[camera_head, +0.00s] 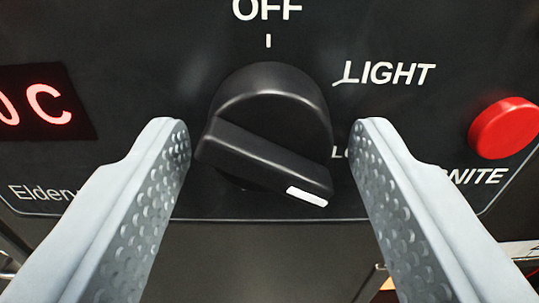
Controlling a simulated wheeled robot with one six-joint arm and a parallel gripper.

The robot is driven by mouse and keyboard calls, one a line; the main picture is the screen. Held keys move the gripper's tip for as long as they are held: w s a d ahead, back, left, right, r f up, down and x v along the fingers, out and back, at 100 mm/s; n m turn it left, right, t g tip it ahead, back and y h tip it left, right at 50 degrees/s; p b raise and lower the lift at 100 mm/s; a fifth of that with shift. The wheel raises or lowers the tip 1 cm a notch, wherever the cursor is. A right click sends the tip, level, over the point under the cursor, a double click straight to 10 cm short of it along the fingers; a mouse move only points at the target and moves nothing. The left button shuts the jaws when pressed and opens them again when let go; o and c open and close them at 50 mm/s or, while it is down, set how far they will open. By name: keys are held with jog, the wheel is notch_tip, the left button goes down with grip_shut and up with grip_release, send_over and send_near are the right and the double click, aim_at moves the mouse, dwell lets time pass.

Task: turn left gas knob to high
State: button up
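A black gas knob (262,105) with a raised bar across it is on the dark control panel, in the middle of the view. The bar's white mark (307,196) points to the lower right. OFF is printed above the knob and LIGHT at its upper right. A label starting with "LO" is mostly hidden by my right finger. My gripper (269,130) is open, with one grey dimpled finger on each side of the knob. Narrow gaps show between fingers and knob. Only this one knob is in view.
A red button (504,128) is right of the knob, above partly hidden lettering ending in "NITE". A red-lit display (38,103) is at the left, above lettering that starts "Elder". The panel's lower edge runs just below the knob, with a dark surface beneath.

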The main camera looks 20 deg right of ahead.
jog(key=c, duration=0.7)
jog(key=shift+m, duration=0.4)
jog(key=m, duration=0.5)
jog(key=shift+a+m, duration=0.1)
jog(key=shift+m, duration=0.2)
jog(key=m, duration=0.5)
jog(key=shift+m, duration=0.4)
jog(key=o, duration=1)
jog(key=shift+c, duration=0.2)
